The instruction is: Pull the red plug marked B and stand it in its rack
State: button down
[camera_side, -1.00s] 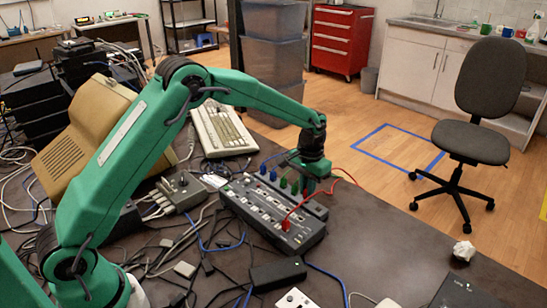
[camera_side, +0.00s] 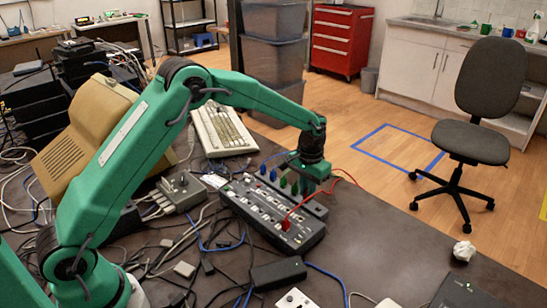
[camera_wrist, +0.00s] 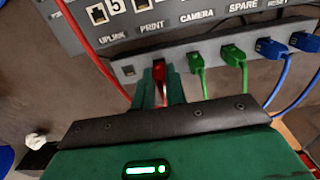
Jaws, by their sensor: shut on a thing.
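My gripper (camera_wrist: 160,92) is shut on a red plug (camera_wrist: 159,72), which shows as a narrow red strip between the fingers in the wrist view. The fingers are at the grey rack strip (camera_wrist: 213,47); whether the plug is seated there I cannot tell. Its B mark is hidden. In the side view my gripper (camera_side: 309,182) is at the far right end of the device, above the rack. A red cable (camera_side: 300,206) runs from the panel's front right toward my gripper. In the wrist view a red cable (camera_wrist: 89,45) passes left of the fingers.
Green plugs (camera_wrist: 234,57) and blue plugs (camera_wrist: 268,47) stand in the rack right of my gripper. An empty slot (camera_wrist: 128,70) is on its left. The labelled panel (camera_wrist: 82,32) lies just beyond. Loose cables and a black adapter (camera_side: 278,274) clutter the table nearer the side camera.

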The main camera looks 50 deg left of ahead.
jog(key=shift+f, duration=0.25)
dwell(0.4)
jog(key=c, duration=1.3)
grip_release()
jog(key=shift+c, duration=0.2)
notch_tip(320, 180, up, 8)
jog(key=shift+f, duration=0.25)
jog(key=shift+r, duration=0.15)
jog(key=shift+r, duration=0.1)
